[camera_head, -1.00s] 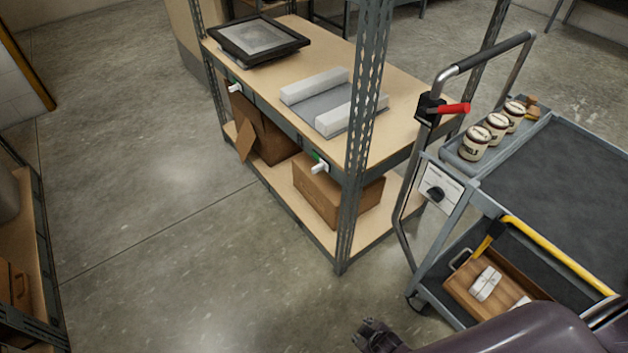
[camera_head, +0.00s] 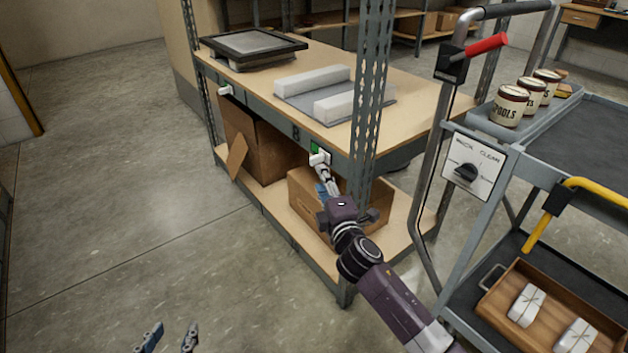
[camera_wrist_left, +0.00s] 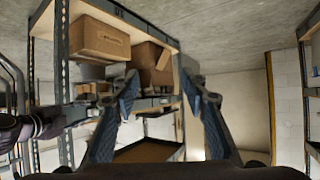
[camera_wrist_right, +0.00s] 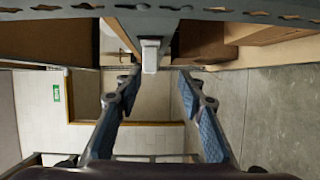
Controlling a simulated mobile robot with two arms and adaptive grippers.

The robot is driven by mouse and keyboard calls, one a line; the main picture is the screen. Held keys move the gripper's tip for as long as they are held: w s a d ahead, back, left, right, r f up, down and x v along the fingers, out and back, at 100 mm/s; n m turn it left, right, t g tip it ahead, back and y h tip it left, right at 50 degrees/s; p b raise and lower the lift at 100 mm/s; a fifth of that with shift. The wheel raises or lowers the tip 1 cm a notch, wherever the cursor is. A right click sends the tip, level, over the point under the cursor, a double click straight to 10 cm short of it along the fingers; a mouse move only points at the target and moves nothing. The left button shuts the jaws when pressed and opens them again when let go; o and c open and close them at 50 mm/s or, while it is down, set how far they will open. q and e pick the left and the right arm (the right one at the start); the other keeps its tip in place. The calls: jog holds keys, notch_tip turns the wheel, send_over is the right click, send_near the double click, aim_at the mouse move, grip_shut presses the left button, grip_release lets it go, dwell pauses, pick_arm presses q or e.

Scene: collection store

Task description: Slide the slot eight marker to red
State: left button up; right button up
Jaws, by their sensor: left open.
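A slot marker with a white knob (camera_head: 320,159) and a green patch (camera_head: 319,149) sits on the front edge of the shelf's upper board. A dark label beside it is too small to read surely. My right gripper (camera_head: 322,180) is at this knob, its fingers pointing up to it. In the right wrist view the white knob (camera_wrist_right: 150,55) shows just beyond the fingertips, nearer the left finger. The fingers (camera_wrist_right: 160,85) are apart. A second white knob (camera_head: 225,90) is further left on the same edge. My left gripper (camera_head: 168,338) is open and empty over the floor.
The shelf's perforated upright (camera_head: 368,100) stands just right of the marker. Cardboard boxes (camera_head: 300,195) stand on the lower board below it. A grey cart (camera_head: 520,165) with jars and a switch panel is at right. The floor at left is clear.

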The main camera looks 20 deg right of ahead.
aim_at(315, 163)
jog(key=w, duration=0.2)
jog(key=w+b, duration=0.1)
jog(key=w, duration=0.2)
jog(key=w+r+b, duration=0.1)
jog(key=w, duration=0.1)
jog(key=shift+w+d+r, duration=0.1)
jog(key=shift+w+d, duration=0.05)
jog(key=shift+w, duration=0.35)
pick_arm(q)
jog(key=w+d+r+t+h, duration=0.2)
jog(key=r+t, duration=0.3)
jog(key=r, duration=0.6)
jog(key=shift+w+d+r+t, duration=0.2)
jog(key=shift+w+r+t, duration=0.2)
jog(key=shift+w, duration=0.3)
pick_arm(e)
jog(key=shift+c, duration=0.4)
grip_shut()
